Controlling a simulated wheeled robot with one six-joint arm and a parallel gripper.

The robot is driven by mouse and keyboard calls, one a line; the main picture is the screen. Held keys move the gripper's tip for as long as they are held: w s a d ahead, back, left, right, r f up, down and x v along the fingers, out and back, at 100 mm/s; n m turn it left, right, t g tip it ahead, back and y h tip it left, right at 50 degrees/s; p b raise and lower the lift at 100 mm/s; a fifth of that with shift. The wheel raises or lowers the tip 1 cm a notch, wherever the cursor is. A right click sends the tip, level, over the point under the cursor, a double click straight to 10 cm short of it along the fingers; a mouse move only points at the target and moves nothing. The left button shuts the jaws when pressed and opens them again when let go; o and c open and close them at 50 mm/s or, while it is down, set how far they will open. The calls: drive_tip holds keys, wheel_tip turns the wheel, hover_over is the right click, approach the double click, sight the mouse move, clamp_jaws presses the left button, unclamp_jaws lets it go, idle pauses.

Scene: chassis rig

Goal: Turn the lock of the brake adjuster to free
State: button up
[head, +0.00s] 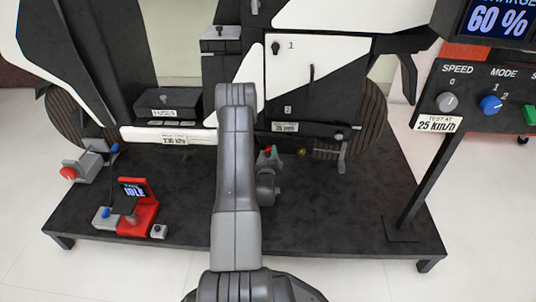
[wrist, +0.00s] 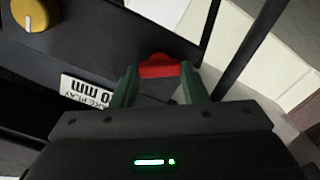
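A small red piece (wrist: 158,66), which looks like the lock of the brake adjuster, sits at the edge of a dark bar in the wrist view. A bit of red (head: 267,149) also shows at my gripper in the head view. My gripper (wrist: 159,72) has one green fingertip at each end of the red piece, and both appear to touch it. In the head view my gripper (head: 268,157) is low beside the rig, partly behind my arm. A yellow knob (wrist: 30,14) with a white mark is left of the lock; it also shows in the head view (head: 301,152).
A free play label (wrist: 87,92) reading "0 mm" is beside the lock. A red stand (head: 139,217) showing "IDLE" and a red knob (head: 68,172) are at left. A console (head: 480,100) on a post is at right. The platform (head: 340,220) is clear at front right.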

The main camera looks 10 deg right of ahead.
drive_tip(key=shift+m, duration=0.4)
drive_tip(key=shift+d+m, duration=0.15)
drive_tip(key=shift+m, duration=2.65)
drive_tip(key=o, duration=1)
drive_tip(key=p+v, duration=0.3)
drive_tip(key=v, duration=1.1)
drive_tip(key=shift+p, duration=0.35)
